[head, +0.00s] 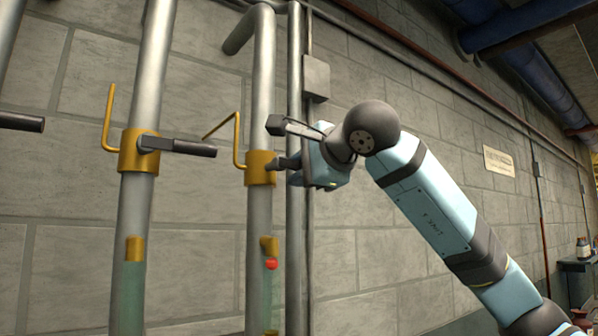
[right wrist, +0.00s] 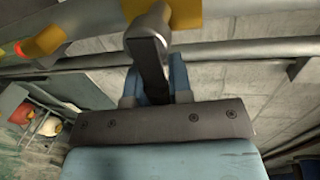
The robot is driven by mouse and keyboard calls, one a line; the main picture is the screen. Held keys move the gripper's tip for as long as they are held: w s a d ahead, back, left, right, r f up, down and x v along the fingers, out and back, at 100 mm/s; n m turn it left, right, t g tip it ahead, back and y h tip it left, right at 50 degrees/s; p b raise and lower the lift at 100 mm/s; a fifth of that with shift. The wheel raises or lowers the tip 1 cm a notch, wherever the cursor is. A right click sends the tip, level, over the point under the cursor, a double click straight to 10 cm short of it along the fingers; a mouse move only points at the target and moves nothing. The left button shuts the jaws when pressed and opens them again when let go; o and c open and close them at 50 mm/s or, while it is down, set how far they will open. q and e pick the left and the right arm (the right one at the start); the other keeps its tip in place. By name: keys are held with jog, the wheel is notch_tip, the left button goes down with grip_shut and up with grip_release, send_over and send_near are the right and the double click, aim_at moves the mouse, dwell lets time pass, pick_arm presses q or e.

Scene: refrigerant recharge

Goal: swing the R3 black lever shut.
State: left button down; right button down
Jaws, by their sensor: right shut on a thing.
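A brass valve collar (head: 260,168) sits on the right-hand pipe, with a short black lever (head: 287,163) sticking out of it to the right. My right gripper (head: 298,167) is at that lever's outer end and shut on it. In the right wrist view the black lever (right wrist: 148,50) runs from the brass collar (right wrist: 182,10) down between the blue fingers. No R3 marking is readable, so I cannot confirm this lever's name from a label. My left gripper is not in view.
The pipe to the left has its own brass collar (head: 138,153) and black lever (head: 181,147) pointing right. Another black lever (head: 20,122) shows at the far left. Bent yellow rods (head: 108,118) rise from the collars. A thin grey pipe (head: 297,230) and wall box (head: 316,78) are close to my gripper.

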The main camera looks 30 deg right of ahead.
jog(key=shift+r+n, duration=0.25)
jog(key=shift+n, duration=0.15)
jog(key=c, duration=1)
grip_release()
jog(key=shift+c, duration=0.2)
jog(key=shift+s, duration=0.1)
jog(key=shift+s, duration=0.35)
jog(key=b+v, duration=0.3)
jog(key=v, duration=1)
jog(key=shift+r, duration=0.15)
